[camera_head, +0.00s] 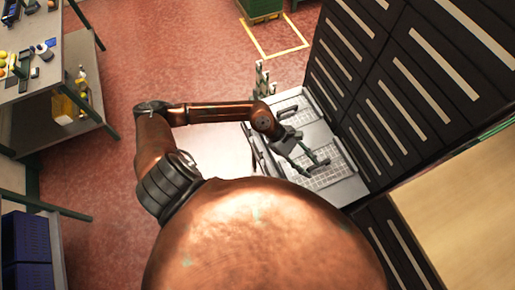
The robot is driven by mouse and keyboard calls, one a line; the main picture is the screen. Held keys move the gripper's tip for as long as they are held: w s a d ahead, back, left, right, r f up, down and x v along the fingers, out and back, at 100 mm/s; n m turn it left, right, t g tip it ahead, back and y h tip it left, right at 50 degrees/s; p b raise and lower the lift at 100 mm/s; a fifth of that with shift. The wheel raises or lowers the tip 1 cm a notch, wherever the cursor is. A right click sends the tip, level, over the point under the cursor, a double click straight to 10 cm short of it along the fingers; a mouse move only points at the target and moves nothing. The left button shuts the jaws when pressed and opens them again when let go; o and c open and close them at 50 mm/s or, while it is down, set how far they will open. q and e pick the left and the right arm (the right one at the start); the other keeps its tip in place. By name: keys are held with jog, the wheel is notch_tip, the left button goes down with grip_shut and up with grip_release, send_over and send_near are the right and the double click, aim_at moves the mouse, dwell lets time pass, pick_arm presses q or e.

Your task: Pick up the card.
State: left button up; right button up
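My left arm, copper-coloured, reaches over a pale grey open drawer or tray (348,186) beside the dark cabinets. My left gripper (316,167) hangs over this tray with its two thin fingers apart, and it appears empty. I cannot tell how high it is above the surface. Light grid-patterned areas show under and around the fingers. I cannot make out a card for sure; it may be too small to tell or hidden by the gripper. My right gripper is not in view.
Dark cabinets with pale handle strips (385,95) stand close on the right of the tray. A wooden top (465,205) is at the lower right. A shelf table (75,50) with small items stands at the left. Red floor (190,60) lies open between.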

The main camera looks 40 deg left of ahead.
pick_arm(q)
jog(key=a+f+m+g+y, duration=0.1)
jog(key=a+f+m+y, duration=0.35)
jog(key=a, duration=0.75)
jog(key=y, duration=0.5)
send_over(258, 144)
jog(key=d, duration=0.1)
jog(key=f, duration=0.3)
jog(key=shift+s+g, duration=0.35)
jog(key=shift+g, duration=0.05)
jog(key=f, duration=0.2)
jog(key=f+p, duration=0.1)
jog(key=f, duration=0.1)
jog(key=a+f+p, duration=0.1)
jog(key=f, duration=0.1)
jog(key=shift+w+a+f, duration=0.1)
jog(key=shift+w+f, duration=0.2)
jog(key=shift+f+p, duration=0.3)
jog(key=shift+f, duration=0.3)
jog(key=shift+c, duration=0.3)
jog(key=c, duration=0.3)
grip_shut()
